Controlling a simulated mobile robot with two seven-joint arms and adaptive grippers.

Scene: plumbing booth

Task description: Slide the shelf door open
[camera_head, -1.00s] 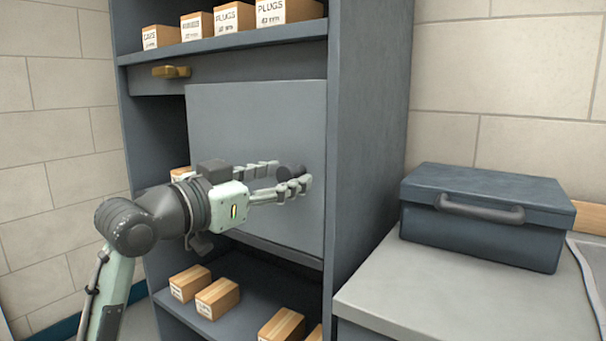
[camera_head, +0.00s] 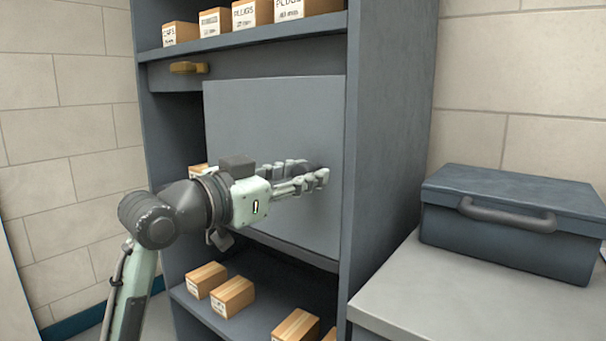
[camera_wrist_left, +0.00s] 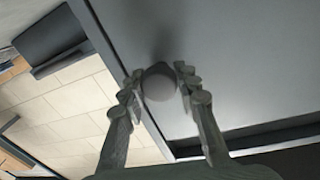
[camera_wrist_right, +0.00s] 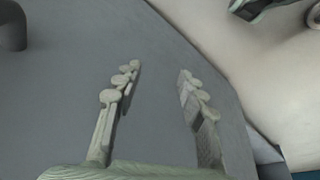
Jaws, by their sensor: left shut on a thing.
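The shelf door (camera_head: 270,120) is a flat grey panel in the middle of the dark grey shelf unit (camera_head: 395,150). It stands toward the right side, with a narrow gap at its left edge. A round knob (camera_wrist_left: 158,86) is on the door, and my left gripper (camera_wrist_left: 160,84) is shut on it, one finger on each side. In the head view my left gripper (camera_head: 308,175) reaches in from the left and mostly hides the knob. My right gripper (camera_wrist_right: 160,82) is open and empty in its wrist view, over a grey surface; it is not in the head view.
More boxes (camera_head: 232,296) are on the lower shelf. A brass-coloured latch (camera_head: 188,67) sits above the door. A dark toolbox (camera_head: 515,220) stands on the grey counter (camera_head: 420,290) at the right.

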